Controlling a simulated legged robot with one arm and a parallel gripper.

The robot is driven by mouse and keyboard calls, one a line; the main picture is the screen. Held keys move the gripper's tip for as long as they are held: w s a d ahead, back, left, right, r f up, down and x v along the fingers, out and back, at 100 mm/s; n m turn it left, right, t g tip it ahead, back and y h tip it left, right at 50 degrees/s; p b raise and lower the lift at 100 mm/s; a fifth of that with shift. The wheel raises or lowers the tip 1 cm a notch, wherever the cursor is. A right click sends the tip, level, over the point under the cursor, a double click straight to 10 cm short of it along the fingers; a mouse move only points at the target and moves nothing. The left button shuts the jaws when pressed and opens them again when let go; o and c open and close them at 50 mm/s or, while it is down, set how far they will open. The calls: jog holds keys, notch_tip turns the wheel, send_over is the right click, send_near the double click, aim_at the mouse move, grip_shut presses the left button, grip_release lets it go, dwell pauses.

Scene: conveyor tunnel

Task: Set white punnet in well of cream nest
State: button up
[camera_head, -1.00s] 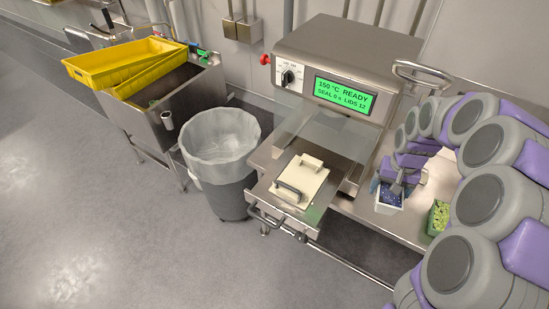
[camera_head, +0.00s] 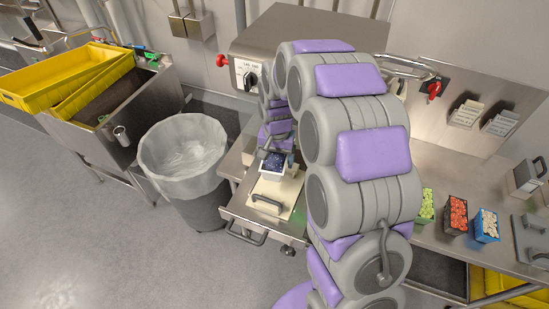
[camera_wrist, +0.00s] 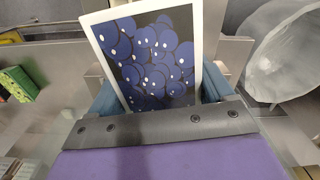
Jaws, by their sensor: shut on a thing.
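The white punnet (camera_head: 279,173) is full of dark blue berries. My gripper (camera_head: 273,153) is shut on it and holds it over the cream nest (camera_head: 290,190). The nest is a cream block with a dark handle at its front, on the pulled-out steel drawer of the sealing machine. In the wrist view the punnet (camera_wrist: 198,60) fills the space between the two blue-grey fingers of my gripper (camera_wrist: 158,100). The punnet hides the nest's well, so I cannot tell whether it is above the well or in it.
A lined grey bin (camera_head: 185,160) stands left of the drawer. Punnets of green (camera_head: 426,205), red (camera_head: 456,214) and white (camera_head: 487,226) contents stand on the steel bench at right. A sink with yellow crates (camera_head: 80,75) is at far left.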

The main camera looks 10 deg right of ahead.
jog(key=shift+s+d+f+m, duration=0.4)
jog(key=shift+s+f+m, duration=0.1)
jog(key=shift+m, duration=0.4)
jog(key=shift+w+f+b, duration=0.15)
jog(key=shift+f+b, duration=0.15)
jog(key=shift+f, duration=0.15)
jog(key=b, duration=0.2)
send_over(278, 187)
notch_tip(278, 187, down, 4)
jog(key=shift+a+f, duration=0.1)
jog(key=shift+a, duration=0.05)
jog(key=shift+d+f, duration=0.2)
jog(key=shift+f, duration=0.2)
jog(key=shift+a+f, duration=0.1)
jog(key=shift+a, duration=0.05)
jog(key=shift+p, duration=0.45)
jog(key=shift+f, duration=2.15)
jog(key=o, duration=1.5)
jog(key=shift+o, duration=0.2)
jog(key=shift+r, duration=0.1)
